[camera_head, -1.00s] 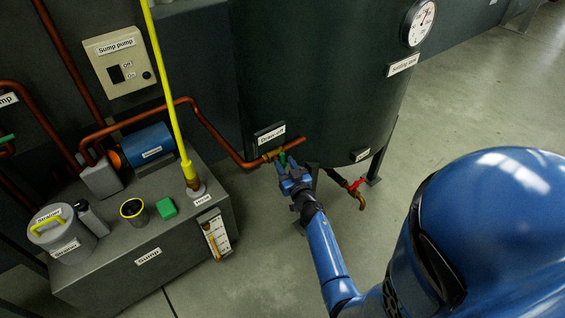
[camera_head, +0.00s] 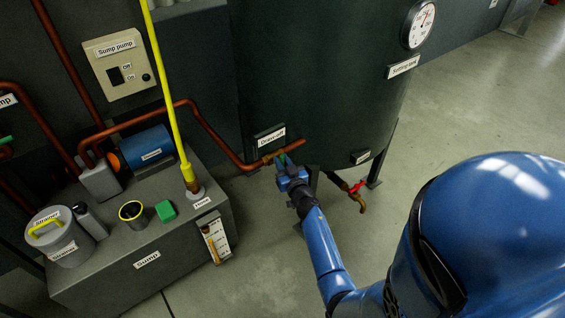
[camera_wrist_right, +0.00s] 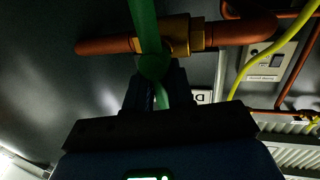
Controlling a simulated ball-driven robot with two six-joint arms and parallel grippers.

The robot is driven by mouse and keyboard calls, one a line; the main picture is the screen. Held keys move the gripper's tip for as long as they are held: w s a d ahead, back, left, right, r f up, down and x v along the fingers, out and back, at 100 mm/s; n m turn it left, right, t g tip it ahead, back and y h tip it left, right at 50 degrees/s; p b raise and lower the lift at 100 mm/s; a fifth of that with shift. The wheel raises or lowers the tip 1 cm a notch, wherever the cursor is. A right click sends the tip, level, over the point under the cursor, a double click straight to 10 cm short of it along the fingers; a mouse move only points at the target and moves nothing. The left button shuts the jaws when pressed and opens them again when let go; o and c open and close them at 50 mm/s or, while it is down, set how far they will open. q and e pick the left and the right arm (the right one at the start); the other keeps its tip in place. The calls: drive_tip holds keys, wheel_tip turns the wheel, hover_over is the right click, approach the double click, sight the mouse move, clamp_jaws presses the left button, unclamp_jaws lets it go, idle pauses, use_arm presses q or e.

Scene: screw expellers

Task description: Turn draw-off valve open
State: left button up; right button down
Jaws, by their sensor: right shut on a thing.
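The draw-off valve is a brass body (camera_wrist_right: 181,36) on a copper pipe, with a green lever handle (camera_wrist_right: 150,50). In the head view the valve (camera_head: 268,158) sits on the pipe at the dark settling tank's (camera_head: 315,90) lower front, under the "Draw-off" label (camera_head: 270,136). My right gripper (camera_head: 287,166) is at the valve and shut on the green handle; in the wrist view its dark jaws (camera_wrist_right: 155,88) meet the handle. The handle lies across the pipe direction in the wrist view. The gripper covers most of the handle in the head view. My left gripper is not in view.
A second tap with a red handle (camera_head: 357,186) stands right of my right gripper. The floor (camera_head: 470,110) to the right is clear.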

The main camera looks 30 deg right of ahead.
drive_tip(key=n+b, duration=0.2)
drive_tip(key=n+t+b, duration=0.1)
drive_tip(key=b, duration=0.1)
drive_tip(key=shift+a+f+n, duration=0.3)
drive_tip(key=shift+a+n, duration=0.1)
drive_tip(key=n+b, duration=0.2)
drive_tip(key=n, duration=0.1)
drive_tip(key=n+t+y+b, duration=0.1)
drive_tip(key=n, duration=0.1)
drive_tip(key=shift+a+f, duration=0.2)
drive_tip(key=shift+a, duration=0.15)
drive_tip(key=n+b, duration=0.1)
drive_tip(key=n, duration=0.1)
drive_tip(key=n+y, duration=0.1)
drive_tip(key=n+t+b, duration=0.1)
drive_tip(key=n, duration=0.1)
drive_tip(key=shift+s+a+f+n+y+b, duration=0.1)
drive_tip(key=shift+a+f+n+y+b, duration=0.2)
drive_tip(key=shift+b, duration=0.05)
drive_tip(key=n, duration=0.2)
drive_tip(key=n+y+b, duration=0.1)
drive_tip(key=n, duration=0.1)
drive_tip(key=f+n+y, duration=0.1)
drive_tip(key=n, duration=0.1)
drive_tip(key=shift+a+b, duration=0.1)
drive_tip(key=shift+b, duration=0.25)
drive_tip(key=shift+n+y, duration=0.3)
drive_tip(key=shift+n, duration=0.2)
